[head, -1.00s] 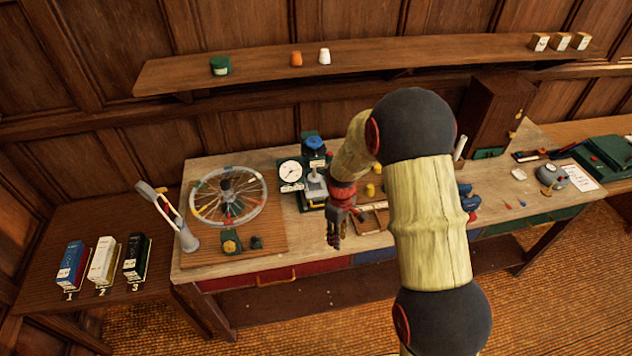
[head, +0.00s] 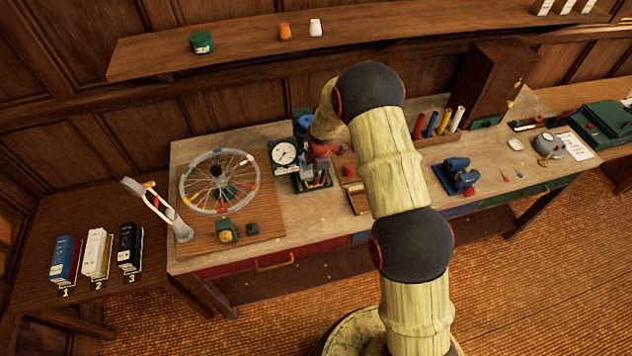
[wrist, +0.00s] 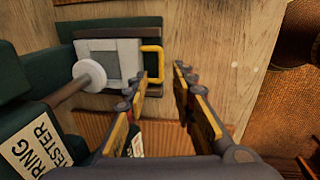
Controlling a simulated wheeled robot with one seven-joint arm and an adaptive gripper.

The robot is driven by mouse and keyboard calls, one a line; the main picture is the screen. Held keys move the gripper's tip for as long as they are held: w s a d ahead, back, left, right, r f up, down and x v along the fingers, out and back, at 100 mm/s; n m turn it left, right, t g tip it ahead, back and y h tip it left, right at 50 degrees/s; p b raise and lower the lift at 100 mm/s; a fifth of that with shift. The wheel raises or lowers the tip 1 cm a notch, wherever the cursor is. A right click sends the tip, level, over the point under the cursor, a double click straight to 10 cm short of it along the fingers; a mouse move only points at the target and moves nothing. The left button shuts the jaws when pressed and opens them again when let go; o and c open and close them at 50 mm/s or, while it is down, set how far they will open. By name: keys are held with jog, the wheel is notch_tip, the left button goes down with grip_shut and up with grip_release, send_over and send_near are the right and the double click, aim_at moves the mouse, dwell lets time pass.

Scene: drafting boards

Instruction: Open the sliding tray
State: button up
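In the wrist view, a grey square tray (wrist: 108,62) with a yellow loop handle (wrist: 152,62) sits in a dark frame on the green tester, whose label is partly cut off. A round white disc on a grey rod overlaps the tray's left side. My gripper (wrist: 161,76) is open and empty, its two fingers apart. In this view its fingertips show just below and right of the handle; contact cannot be told. In the head view the green tester with a white dial (head: 284,153) stands on the bench, and my wrist covers part of it and the tray.
A spoked wheel (head: 222,181) on a wooden board stands left of the tester. A blue vise (head: 458,176) and coloured tubes stand to the right. A red drawer (head: 235,269) is in the bench front. A long shelf (head: 370,43) runs above the bench.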

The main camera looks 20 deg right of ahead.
aim_at(310, 171)
jog(key=shift+w+f+p, duration=0.1)
jog(key=shift+w+f, duration=0.05)
jog(key=shift+f, duration=0.85)
jog(key=shift+w+f+p, duration=0.15)
jog(key=shift+w+f, duration=0.05)
jog(key=shift+f, duration=0.75)
jog(key=shift+w+f+p, duration=0.1)
jog(key=shift+w+f, duration=0.05)
jog(key=shift+f, duration=0.85)
jog(key=shift+c, duration=0.8)
grip_shut()
jog(key=shift+s, duration=0.2)
